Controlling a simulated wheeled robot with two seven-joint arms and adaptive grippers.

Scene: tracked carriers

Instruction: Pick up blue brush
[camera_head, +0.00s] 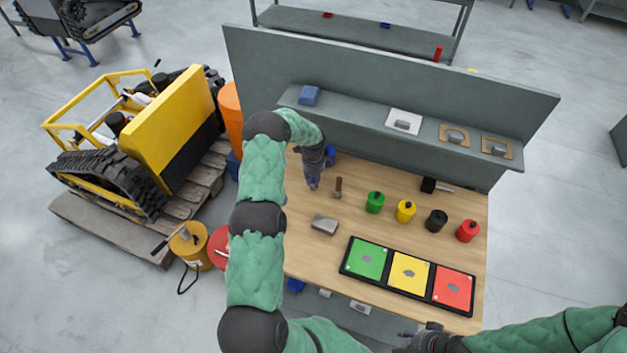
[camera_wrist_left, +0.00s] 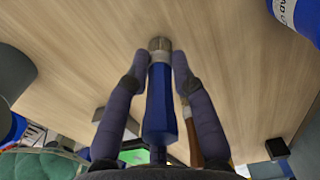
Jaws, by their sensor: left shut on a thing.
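The blue brush (camera_wrist_left: 158,110) shows in the left wrist view, with a blue handle and a metallic band and tan end at the top of the picture. My left gripper (camera_wrist_left: 160,62) has one finger on each side of it and is shut on it. In the head view my left gripper (camera_head: 313,184) points down over the back left of the wooden table (camera_head: 300,250). The brush cannot be made out there. My right gripper (camera_head: 408,335) is at the bottom edge of the head view, away from the brush; its finger opening is unclear.
A brown-handled tool (camera_head: 338,188) stands just right of my left gripper. Green (camera_head: 375,203), yellow (camera_head: 405,212), black (camera_head: 436,221) and red (camera_head: 468,231) cans line the table's right half. A grey block (camera_head: 324,225) and a three-colour tray (camera_head: 386,282) lie in front.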

